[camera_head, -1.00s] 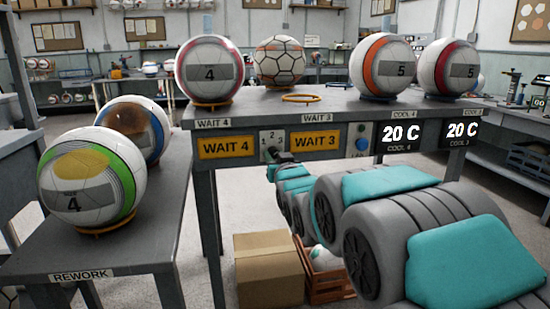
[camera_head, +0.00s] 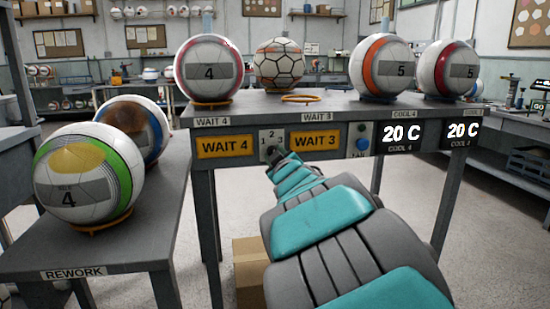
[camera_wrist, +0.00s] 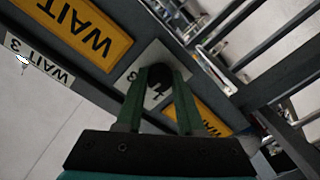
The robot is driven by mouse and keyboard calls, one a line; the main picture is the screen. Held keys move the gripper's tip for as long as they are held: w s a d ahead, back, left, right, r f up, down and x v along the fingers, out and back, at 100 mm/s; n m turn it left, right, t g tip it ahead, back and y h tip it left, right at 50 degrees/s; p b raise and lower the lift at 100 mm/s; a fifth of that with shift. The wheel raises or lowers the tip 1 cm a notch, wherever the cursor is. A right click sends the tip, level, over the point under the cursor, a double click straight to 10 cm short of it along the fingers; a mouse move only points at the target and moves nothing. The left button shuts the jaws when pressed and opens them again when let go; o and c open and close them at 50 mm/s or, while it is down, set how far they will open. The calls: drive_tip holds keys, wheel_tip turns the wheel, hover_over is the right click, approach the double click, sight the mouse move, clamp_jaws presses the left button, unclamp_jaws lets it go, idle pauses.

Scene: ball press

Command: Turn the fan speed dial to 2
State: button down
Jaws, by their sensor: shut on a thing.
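The fan speed dial (camera_head: 269,151) is a small dark knob on a pale plate with numbers, set in the grey bench front between the yellow WAIT 4 and WAIT 3 signs. The 1 and 2 show above it. My gripper (camera_head: 277,157) reaches the dial from the front right. In the wrist view, the two green fingers of my gripper (camera_wrist: 160,84) close on both sides of the black dial (camera_wrist: 158,74). The fingers partly cover the plate, and I cannot tell which number the dial points to.
A blue FAN button (camera_head: 362,144) and two 20 C displays (camera_head: 402,135) are to the right on the bench front. Balls and an empty orange ring (camera_head: 302,98) are on the bench top (camera_head: 335,106). A rework table (camera_head: 140,240) with two balls stands at left.

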drive_tip(key=shift+n, duration=0.6)
drive_tip(key=c, duration=0.5)
unclamp_jaws()
drive_tip(key=shift+s, duration=0.15)
drive_tip(key=v, duration=0.7)
drive_tip(key=shift+s+d, duration=0.1)
drive_tip(key=shift+s, duration=0.15)
